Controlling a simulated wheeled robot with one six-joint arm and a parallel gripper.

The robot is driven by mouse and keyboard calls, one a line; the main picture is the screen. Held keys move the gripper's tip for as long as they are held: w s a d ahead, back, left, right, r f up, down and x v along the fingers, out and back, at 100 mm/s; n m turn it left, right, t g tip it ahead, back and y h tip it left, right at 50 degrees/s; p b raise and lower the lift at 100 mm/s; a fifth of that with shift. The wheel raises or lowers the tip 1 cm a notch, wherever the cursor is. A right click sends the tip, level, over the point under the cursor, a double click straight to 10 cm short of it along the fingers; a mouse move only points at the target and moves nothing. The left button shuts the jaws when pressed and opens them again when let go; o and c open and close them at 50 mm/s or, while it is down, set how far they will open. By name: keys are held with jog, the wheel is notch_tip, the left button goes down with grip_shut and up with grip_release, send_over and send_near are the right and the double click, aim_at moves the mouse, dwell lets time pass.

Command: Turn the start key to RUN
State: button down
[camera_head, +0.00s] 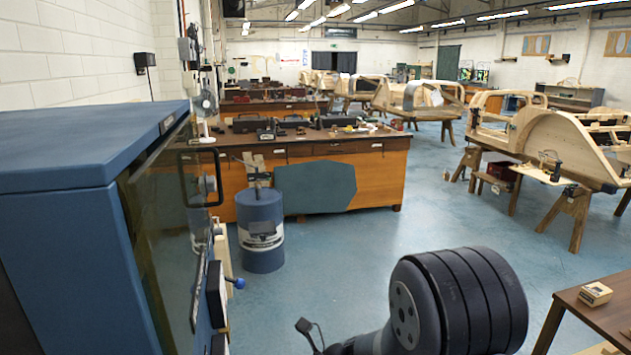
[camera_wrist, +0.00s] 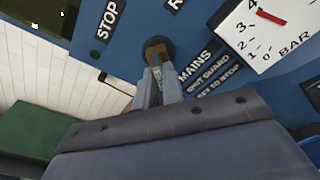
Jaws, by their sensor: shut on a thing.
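In the wrist view the start key (camera_wrist: 156,49) is a small brass-coloured piece in a round dark switch on a blue panel (camera_wrist: 130,62). The label STOP (camera_wrist: 107,20) is to its upper left, and a cut-off label starting with R (camera_wrist: 175,3) is above it. My gripper (camera_wrist: 157,72) reaches up to the switch, its fingers shut on the key. The fingers hide much of the key, so I cannot tell its exact turn. In the head view the blue machine cabinet (camera_head: 85,150) stands at the left; key and gripper do not show there.
In the head view a glazed guard door (camera_head: 165,215) with a handle faces the aisle. A blue drum (camera_head: 261,230) and an orange workbench (camera_head: 330,175) stand beyond.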

jog(key=shift+r+p, duration=0.1)
jog(key=shift+p, duration=0.4)
jog(key=shift+m+p, duration=1.9)
jog(key=shift+p, duration=1)
jog(key=m, duration=0.3)
jog(key=shift+m+g+y, duration=0.3)
jog(key=shift+g, duration=0.1)
jog(key=c, duration=1.5)
grip_release()
jog(key=shift+o, duration=0.2)
jog(key=b+v, duration=0.2)
jog(key=v, duration=0.8)
jog(key=shift+w+d, duration=0.15)
jog(key=shift+d, duration=0.2)
